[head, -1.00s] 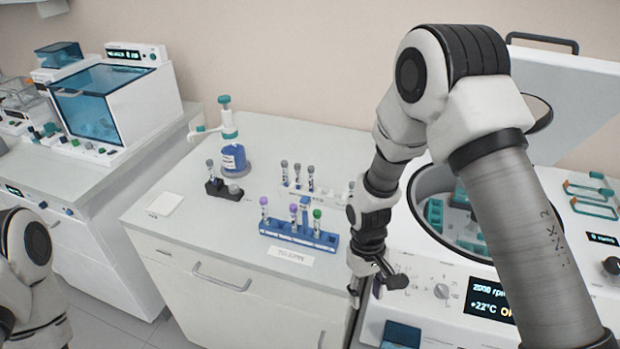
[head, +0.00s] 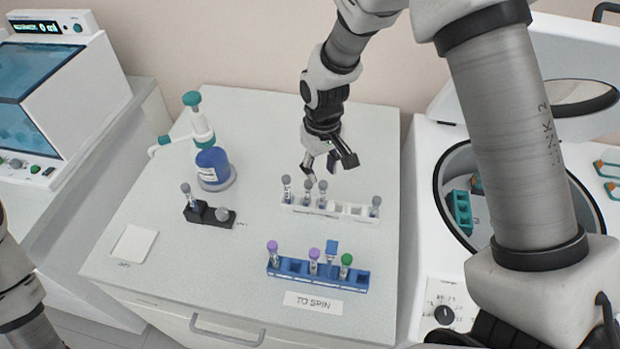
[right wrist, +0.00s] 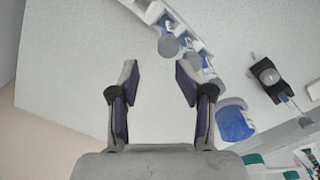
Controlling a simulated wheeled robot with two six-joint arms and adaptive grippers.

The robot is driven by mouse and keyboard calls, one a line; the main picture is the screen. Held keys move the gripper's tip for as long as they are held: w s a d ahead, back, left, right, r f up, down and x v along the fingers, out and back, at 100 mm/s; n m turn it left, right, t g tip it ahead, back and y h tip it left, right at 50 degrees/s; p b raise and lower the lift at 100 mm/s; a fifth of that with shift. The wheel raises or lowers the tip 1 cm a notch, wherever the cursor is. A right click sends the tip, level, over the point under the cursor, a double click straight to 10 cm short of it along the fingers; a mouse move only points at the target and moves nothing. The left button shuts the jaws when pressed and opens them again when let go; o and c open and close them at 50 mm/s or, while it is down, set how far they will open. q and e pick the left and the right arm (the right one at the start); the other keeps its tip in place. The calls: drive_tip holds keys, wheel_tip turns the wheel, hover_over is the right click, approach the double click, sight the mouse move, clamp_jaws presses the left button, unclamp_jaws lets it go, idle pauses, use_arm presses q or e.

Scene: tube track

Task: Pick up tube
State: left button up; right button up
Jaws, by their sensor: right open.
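In the head view, my right gripper (head: 328,166) is open and empty, above and behind the white rack (head: 350,212). The white rack holds several grey-capped tubes, including a left one (head: 287,190), two close together (head: 322,195) and one at the right end (head: 375,206). In the right wrist view, the open fingers (right wrist: 158,78) have nothing between them; a grey-capped tube (right wrist: 168,47) shows just beyond them. The blue rack (head: 300,275) in front holds two purple-capped tubes (head: 314,262), a green-capped tube (head: 346,266) and a blue piece. My left gripper is out of view.
A black holder (head: 209,217) with a grey-capped tube (head: 187,195) stands at left, near a blue dispenser bottle (head: 213,165). A white pad (head: 132,244) lies at the front left, and a TO SPIN label (head: 313,303) at the front. An open centrifuge (head: 425,190) stands at right.

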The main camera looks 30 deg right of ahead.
sight(322, 192)
drive_tip(key=s, duration=0.1)
drive_tip(key=s+p, duration=0.1)
drive_tip(key=s, duration=0.1)
drive_tip(key=s+f, duration=0.1)
drive_tip(key=shift+s+a+p, duration=0.2)
drive_tip(key=shift+a+p, duration=0.1)
drive_tip(key=shift+p, duration=0.05)
drive_tip(key=w+f, duration=0.1)
drive_tip(key=f, duration=0.2)
drive_tip(key=w+f, duration=0.1)
drive_tip(key=shift+w+f, duration=0.35)
drive_tip(key=shift+s+r, duration=0.3)
drive_tip(key=shift+s, duration=0.1)
drive_tip(key=c, duration=0.5)
drive_tip(key=shift+s+a+r, duration=0.1)
drive_tip(key=shift+s+r, duration=0.05)
drive_tip(key=shift+s, duration=0.05)
drive_tip(key=shift+w, duration=0.25)
drive_tip(key=shift+c, duration=0.5)
wheel_tip(322, 192, up, 10)
drive_tip(key=shift+f+b, duration=0.1)
drive_tip(key=shift+b, duration=1.1)
clamp_jaws()
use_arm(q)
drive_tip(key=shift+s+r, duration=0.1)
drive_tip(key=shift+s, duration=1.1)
